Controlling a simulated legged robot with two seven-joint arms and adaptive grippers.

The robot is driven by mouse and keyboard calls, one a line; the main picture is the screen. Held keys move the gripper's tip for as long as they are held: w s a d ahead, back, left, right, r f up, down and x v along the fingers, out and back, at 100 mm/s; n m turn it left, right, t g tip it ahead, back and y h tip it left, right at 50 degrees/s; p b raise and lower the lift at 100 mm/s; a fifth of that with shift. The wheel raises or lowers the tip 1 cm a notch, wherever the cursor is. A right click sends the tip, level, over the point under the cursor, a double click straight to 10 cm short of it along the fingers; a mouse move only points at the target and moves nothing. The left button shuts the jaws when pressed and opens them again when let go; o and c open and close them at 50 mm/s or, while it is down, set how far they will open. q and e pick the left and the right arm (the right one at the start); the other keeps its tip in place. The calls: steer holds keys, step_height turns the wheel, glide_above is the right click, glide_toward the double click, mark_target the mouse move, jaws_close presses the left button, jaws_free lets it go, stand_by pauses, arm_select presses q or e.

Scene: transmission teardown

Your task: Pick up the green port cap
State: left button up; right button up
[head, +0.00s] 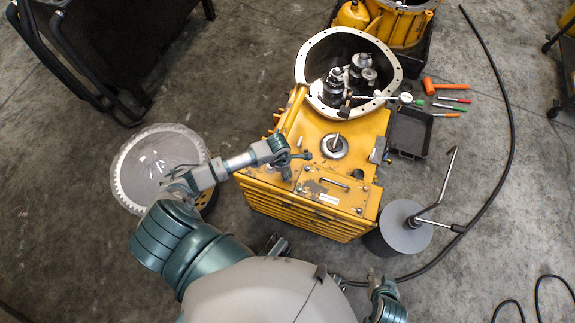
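I cannot make out a green port cap.
A round grey stand with a crank (405,228) is at front right. A ribbed round cover (128,165) lies left.

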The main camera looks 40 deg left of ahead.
arm_select(q)
steer(key=shift+c, duration=1.3)
steer(key=shift+a, duration=0.1)
jaws_close()
